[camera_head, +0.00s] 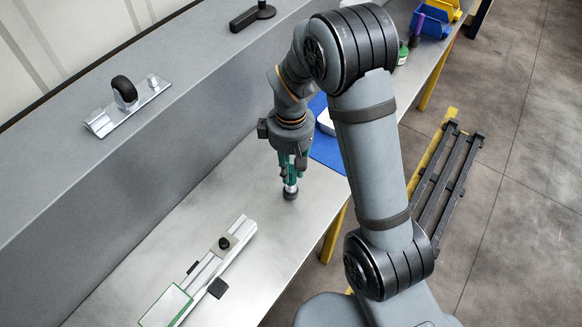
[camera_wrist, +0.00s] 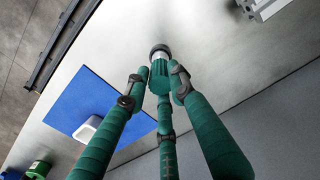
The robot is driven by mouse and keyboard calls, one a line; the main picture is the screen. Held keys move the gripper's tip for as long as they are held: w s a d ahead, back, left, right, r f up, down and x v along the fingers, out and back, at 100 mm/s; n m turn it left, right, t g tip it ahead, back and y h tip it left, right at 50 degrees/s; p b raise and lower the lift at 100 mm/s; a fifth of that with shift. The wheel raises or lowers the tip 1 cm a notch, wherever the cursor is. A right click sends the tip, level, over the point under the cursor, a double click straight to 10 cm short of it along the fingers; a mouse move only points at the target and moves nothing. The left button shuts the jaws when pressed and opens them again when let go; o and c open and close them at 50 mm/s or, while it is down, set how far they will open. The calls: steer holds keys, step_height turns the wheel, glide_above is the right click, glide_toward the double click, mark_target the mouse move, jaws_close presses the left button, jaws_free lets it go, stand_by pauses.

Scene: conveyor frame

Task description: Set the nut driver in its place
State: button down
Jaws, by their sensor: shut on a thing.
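My gripper (camera_head: 292,168) has green fingers and is shut around the nut driver (camera_head: 290,189), pointing down over the grey bench top. The nut driver's silver shaft and dark round end stick out below the fingers; whether the end touches the bench I cannot tell. In the wrist view, the fingers (camera_wrist: 156,88) close around its green body (camera_wrist: 160,76). Most of the handle is hidden between the fingers. A metal rail fixture (camera_head: 205,278) with a black knob, black blocks and a green-edged white plate lies on the bench, lower left of the gripper. Which spot is the nut driver's place I cannot tell.
A blue mat (camera_wrist: 92,103) carries a white block (camera_wrist: 88,129), beside my gripper. Blue (camera_head: 430,22) and yellow bins stand at the far end. A raised grey ledge (camera_head: 60,170) runs along the left, holding a metal bracket (camera_head: 128,107). Bench between gripper and fixture is clear.

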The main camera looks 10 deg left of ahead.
steer(key=shift+f, duration=0.3)
steer(key=c, duration=1.4)
jaws_free()
step_height(320, 180, up, 12)
steer(key=shift+r, duration=0.1)
